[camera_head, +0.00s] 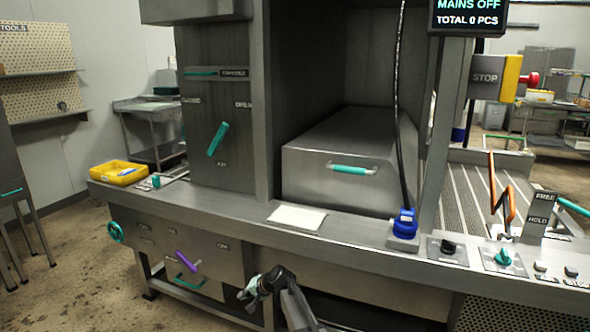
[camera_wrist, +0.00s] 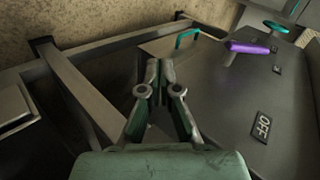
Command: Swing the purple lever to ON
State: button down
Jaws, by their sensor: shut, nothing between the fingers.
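The purple lever (camera_head: 187,261) is on the lower front panel of the machine, tilted, with its upper end to the left. It also shows in the wrist view (camera_wrist: 248,47) at the upper right, near a small label too blurred to read. A label reading OFF (camera_wrist: 262,126) is on the same panel, apart from the lever. My gripper (camera_head: 246,292) is in front of the panel, to the right of the lever and lower. In the wrist view my gripper (camera_wrist: 160,68) has its fingers together and empty, apart from the lever. The screen (camera_head: 468,12) reads MAINS OFF.
A teal handle (camera_head: 187,287) is just below the lever, and a teal handwheel (camera_head: 115,232) is at its left. The counter edge (camera_head: 230,221) overhangs above. Metal frame bars (camera_wrist: 90,100) cross the left of the wrist view. The floor in front is clear.

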jog(key=s+d+f+n+g+h, duration=0.1)
jog(key=s+d+f+h, duration=0.25)
jog(key=s+d, duration=0.85)
jog(key=s+d+f+n+g+h, duration=0.1)
jog(key=s+d+f+g+h, duration=0.2)
jog(key=s+d, duration=1)
jog(key=s+d+f+h, duration=0.3)
jog(key=s+d+f, duration=0.2)
jog(key=s+d, duration=0.7)
jog(key=s+f+g, duration=0.3)
jog(key=s+f, duration=0.1)
jog(key=s, duration=0.7)
jog(key=s+f+g, duration=0.4)
jog(key=s, duration=0.7)
jog(key=s+f+g, duration=0.3)
jog(key=s+f, duration=0.1)
jog(key=s, duration=0.7)
jog(key=w+r+t+p, duration=0.1)
jog(key=w+r+p, duration=0.1)
jog(key=r+p, duration=0.6)
jog(key=w+r+t+p, duration=0.2)
jog(key=r+p, duration=0.6)
jog(key=p, duration=0.4)
jog(key=shift+w+a, duration=0.25)
jog(key=shift+w, duration=0.35)
